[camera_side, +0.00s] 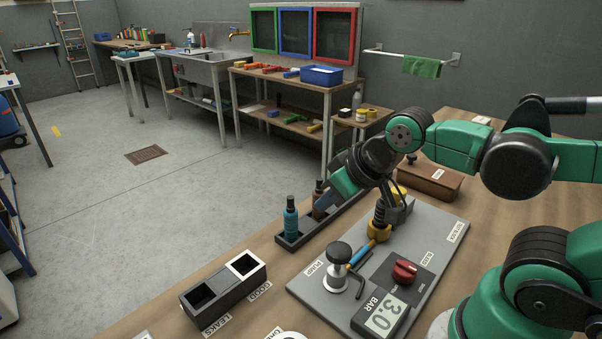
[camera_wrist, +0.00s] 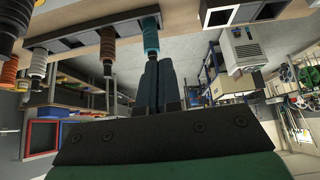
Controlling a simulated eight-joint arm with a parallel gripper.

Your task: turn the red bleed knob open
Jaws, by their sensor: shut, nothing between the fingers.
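The red bleed knob (camera_side: 404,272) sits on a dark block on the grey board (camera_side: 440,250), in front of my arm in the side view. A small white mark shows on its face; I cannot tell its exact turn. The gauge (camera_side: 382,318) beside it reads 3.0 bar. My gripper (camera_side: 320,208) is away from the knob, up and left of it in the picture, angled down over the hose tray. In the wrist view its dark fingers (camera_wrist: 158,75) are together with nothing between them. The knob is not visible in the wrist view.
The board also carries a black-topped pump (camera_side: 338,258), a blue hose (camera_side: 361,254) and a brass fitting (camera_side: 379,232). A dark tray (camera_side: 290,240) holds a teal hose piece (camera_side: 291,218) near my fingers. A two-slot box (camera_side: 223,288) labelled LEAKS and GOOD stands left.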

